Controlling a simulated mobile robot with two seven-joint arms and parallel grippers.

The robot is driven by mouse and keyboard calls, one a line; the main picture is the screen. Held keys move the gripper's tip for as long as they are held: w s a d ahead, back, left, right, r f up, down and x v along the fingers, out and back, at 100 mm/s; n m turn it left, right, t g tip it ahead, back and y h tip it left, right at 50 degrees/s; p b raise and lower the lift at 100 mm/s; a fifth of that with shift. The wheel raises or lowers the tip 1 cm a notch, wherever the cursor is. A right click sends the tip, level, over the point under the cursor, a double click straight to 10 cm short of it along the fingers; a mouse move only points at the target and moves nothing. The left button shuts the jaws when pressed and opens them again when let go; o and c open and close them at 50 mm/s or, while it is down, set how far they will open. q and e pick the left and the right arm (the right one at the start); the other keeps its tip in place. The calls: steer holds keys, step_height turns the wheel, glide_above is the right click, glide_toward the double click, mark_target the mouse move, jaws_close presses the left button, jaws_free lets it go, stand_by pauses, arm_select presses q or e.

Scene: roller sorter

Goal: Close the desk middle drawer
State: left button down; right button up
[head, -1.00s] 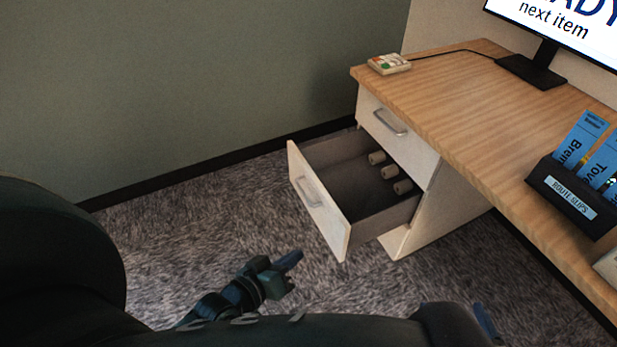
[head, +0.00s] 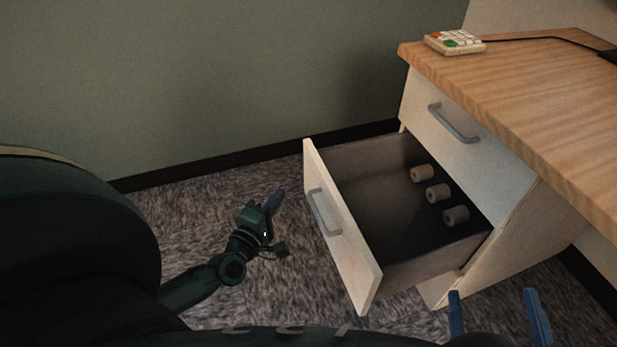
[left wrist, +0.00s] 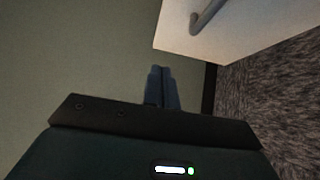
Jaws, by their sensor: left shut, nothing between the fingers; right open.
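The open desk drawer (head: 345,238) juts out to the left below a shut upper drawer (head: 450,135). It has a pale front, a grey bar handle (head: 324,212) and several rolls (head: 437,192) inside, three of them visible. My left gripper (head: 275,200) is shut and empty, a little left of the drawer front and apart from it. In the left wrist view its blue fingertips (left wrist: 162,85) are together, with the pale drawer front (left wrist: 240,28) and part of its handle at the upper right. My right gripper (head: 497,305) is open and empty at the bottom right, in front of the desk.
The wooden desk top (head: 520,90) holds a small keypad (head: 455,42) with a cable. A green wall (head: 250,80) with a dark baseboard stands behind. Carpet (head: 215,225) is free to the left of the drawer.

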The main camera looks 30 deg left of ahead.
arm_select(q)
steer(key=b, duration=0.1)
glide_toward(315, 165)
steer(key=w+a, duration=0.3)
steer(key=shift+w+d+f, duration=0.1)
steer(key=shift+w+d, duration=0.25)
steer(key=shift+w, duration=0.2)
steer(key=shift+w+d+f, duration=0.1)
steer(key=shift+w+d, duration=0.25)
steer(key=shift+w, duration=0.2)
steer(key=shift+w+d, duration=0.35)
steer(key=shift+w, duration=0.05)
arm_select(e)
steer(key=shift+w+a, duration=0.1)
steer(key=shift+w, duration=0.05)
